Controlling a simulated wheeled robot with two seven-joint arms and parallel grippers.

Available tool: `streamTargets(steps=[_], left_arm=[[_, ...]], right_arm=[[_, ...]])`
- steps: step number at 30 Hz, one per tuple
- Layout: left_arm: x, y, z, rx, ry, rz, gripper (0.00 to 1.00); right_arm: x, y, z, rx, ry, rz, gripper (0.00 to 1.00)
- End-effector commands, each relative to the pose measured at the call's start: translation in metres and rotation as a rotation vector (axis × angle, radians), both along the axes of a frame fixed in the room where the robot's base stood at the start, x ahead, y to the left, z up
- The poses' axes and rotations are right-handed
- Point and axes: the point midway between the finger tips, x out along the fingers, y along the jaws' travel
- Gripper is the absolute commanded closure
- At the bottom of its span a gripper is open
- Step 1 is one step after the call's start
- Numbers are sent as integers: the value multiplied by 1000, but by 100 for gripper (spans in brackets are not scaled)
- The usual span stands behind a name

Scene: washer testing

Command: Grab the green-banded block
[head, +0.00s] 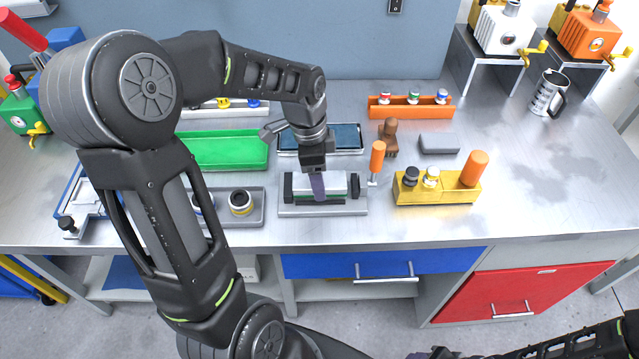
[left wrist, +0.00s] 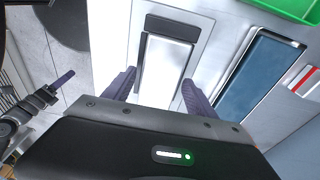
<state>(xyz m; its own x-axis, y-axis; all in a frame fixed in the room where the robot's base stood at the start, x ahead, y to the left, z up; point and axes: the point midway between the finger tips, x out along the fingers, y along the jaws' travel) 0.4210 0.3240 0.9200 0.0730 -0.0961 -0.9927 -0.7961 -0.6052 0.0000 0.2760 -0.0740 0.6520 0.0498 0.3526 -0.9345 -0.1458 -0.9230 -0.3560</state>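The block (head: 334,181) has a pale metallic top and a hint of green along its lower front side. It sits in a grey clamp fixture (head: 322,210) between black end jaws at the front middle of the bench. My left gripper (head: 318,186) points down over the block, one purple finger in front of it. In the left wrist view my left gripper (left wrist: 158,95) is open, its fingers apart on either side of the pale block (left wrist: 168,58); contact is not visible. My right gripper (head: 430,354) shows only partly at the bottom edge, away from the bench.
An orange-handled lever (head: 377,157) stands right beside the fixture. A yellow holder (head: 437,192) is further right. A grey tray (head: 257,218) lies left, a green tray (head: 232,151) behind left, and a blue-topped tray (head: 345,138) behind. The bench's right front is clear.

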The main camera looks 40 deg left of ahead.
Motion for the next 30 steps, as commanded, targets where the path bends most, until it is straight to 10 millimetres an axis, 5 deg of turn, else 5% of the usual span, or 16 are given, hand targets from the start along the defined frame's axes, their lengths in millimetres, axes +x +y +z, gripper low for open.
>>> streamTargets(steps=[23, 30], left_arm=[[0, 0, 0, 0, 0, 0, 99], [0, 0, 0, 0, 0, 0, 100]], right_arm=[[0, 0, 0, 0, 0, 0, 49], [0, 0, 0, 0, 0, 0, 49]])
